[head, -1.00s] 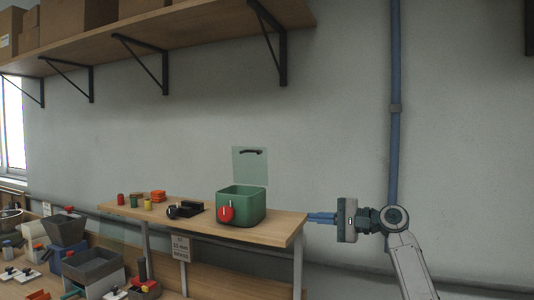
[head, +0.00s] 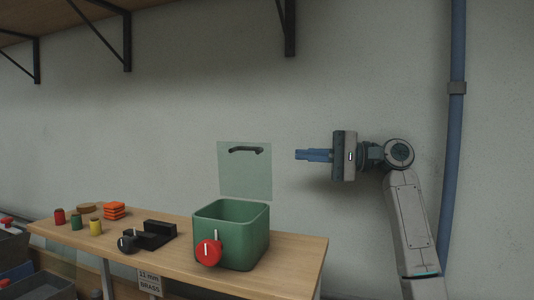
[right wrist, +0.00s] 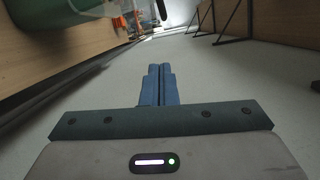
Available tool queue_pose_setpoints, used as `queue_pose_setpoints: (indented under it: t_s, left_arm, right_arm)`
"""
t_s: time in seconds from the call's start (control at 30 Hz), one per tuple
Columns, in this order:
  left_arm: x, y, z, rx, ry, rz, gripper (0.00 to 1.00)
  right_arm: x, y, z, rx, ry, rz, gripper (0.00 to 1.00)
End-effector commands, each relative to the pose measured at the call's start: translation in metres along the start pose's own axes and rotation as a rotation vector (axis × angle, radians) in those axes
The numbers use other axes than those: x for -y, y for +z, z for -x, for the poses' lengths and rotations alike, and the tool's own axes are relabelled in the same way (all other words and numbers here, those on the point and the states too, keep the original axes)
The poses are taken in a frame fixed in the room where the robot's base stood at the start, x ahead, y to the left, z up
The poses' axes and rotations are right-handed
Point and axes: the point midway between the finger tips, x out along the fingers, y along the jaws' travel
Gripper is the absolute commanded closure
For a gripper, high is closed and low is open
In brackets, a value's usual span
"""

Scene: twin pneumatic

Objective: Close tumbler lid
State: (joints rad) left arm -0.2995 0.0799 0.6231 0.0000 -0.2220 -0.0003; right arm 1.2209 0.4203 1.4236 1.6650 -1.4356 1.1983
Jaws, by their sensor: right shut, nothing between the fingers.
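The tumbler is a green open-topped box (head: 243,247) with a red knob (head: 208,252) on its front, standing near the right end of the wooden shelf. Its lid, a clear greenish panel (head: 245,185) with a dark handle (head: 246,150), stands upright above the back edge, so the box is open. My right gripper (head: 298,155) is shut and empty, to the right of the raised lid, about level with its handle, pointing left. Its closed blue fingers (right wrist: 159,75) also show in the right wrist view. The green box partly shows at that view's top left. My left gripper is not in view.
The wooden shelf (head: 300,249) also holds a black fixture (head: 150,236), orange blocks (head: 114,210) and small red, green and yellow cylinders (head: 76,221) left of the box. A blue vertical pipe (head: 450,150) runs up the wall at right. The air around my right gripper is clear.

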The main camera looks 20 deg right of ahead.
Motion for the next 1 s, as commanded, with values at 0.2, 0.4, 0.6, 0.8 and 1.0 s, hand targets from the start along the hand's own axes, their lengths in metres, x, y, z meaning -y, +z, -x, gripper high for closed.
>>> queue_pose_setpoints:
  t_s: [0.2, 0.4, 0.6, 0.8, 1.0]
  left_arm:
    - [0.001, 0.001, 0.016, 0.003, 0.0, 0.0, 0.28]
    - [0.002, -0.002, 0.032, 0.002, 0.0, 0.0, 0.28]
    - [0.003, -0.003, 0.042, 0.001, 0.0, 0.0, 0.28]
    - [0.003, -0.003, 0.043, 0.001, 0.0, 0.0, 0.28]
    - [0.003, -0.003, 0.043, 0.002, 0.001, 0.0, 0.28]
  right_arm:
    - [0.005, 0.003, -0.028, 0.006, 0.0, 0.001, 1.0]
    - [0.005, 0.002, -0.066, 0.005, -0.001, -0.001, 1.0]
    - [0.003, 0.002, -0.091, 0.003, 0.0, 0.001, 1.0]
    - [0.001, 0.001, -0.098, 0.0, 0.0, 0.002, 1.0]
    - [0.001, 0.001, -0.098, 0.0, 0.0, 0.002, 1.0]
